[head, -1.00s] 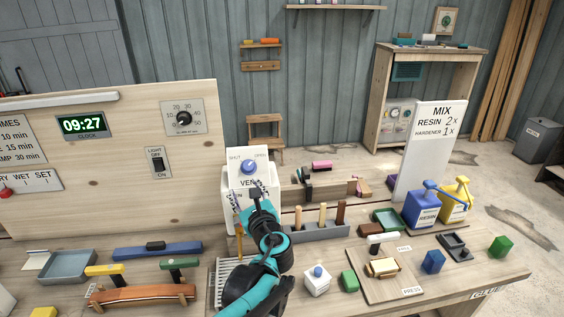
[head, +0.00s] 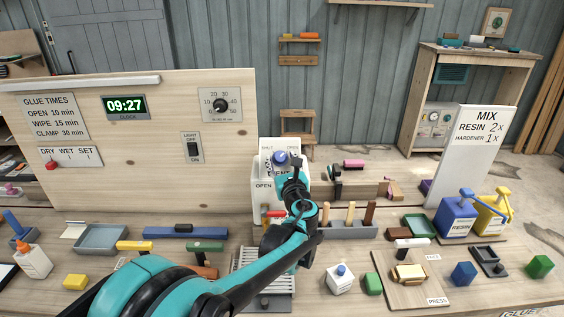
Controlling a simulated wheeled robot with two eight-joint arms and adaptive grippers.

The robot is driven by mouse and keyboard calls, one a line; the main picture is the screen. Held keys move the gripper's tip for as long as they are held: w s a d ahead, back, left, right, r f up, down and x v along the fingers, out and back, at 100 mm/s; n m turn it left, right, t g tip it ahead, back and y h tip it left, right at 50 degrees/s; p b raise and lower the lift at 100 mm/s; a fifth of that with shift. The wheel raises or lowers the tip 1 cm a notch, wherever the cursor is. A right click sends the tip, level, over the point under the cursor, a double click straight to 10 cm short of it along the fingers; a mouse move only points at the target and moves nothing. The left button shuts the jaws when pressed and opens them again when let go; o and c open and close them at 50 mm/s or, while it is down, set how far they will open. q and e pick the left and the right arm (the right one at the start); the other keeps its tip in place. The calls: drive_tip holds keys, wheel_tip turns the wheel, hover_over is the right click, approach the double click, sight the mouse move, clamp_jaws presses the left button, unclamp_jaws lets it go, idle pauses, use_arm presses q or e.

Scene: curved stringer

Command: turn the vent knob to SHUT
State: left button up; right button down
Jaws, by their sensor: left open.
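The blue vent knob (head: 280,158) sits on the white front of the vent box (head: 264,179), with SHUT printed at its upper left and OPEN at its upper right. Its pointer is too small to read. My left gripper (head: 294,167) is open, just right of and slightly below the knob in the picture. I cannot tell whether it touches the knob. The gripper and arm hide part of the lettering and the lower right of the box. My right gripper is not in view.
A wooden panel (head: 140,170) with clock and dial stands left of the box. A grey rack (head: 345,231) with upright wooden handles is close to the arm's right. A slatted tray (head: 250,262) lies below. Blue and yellow pumps (head: 458,217) stand farther right.

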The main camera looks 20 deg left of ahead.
use_arm(q)
drive_tip(key=c, duration=1.1)
drive_tip(key=shift+c, duration=0.2)
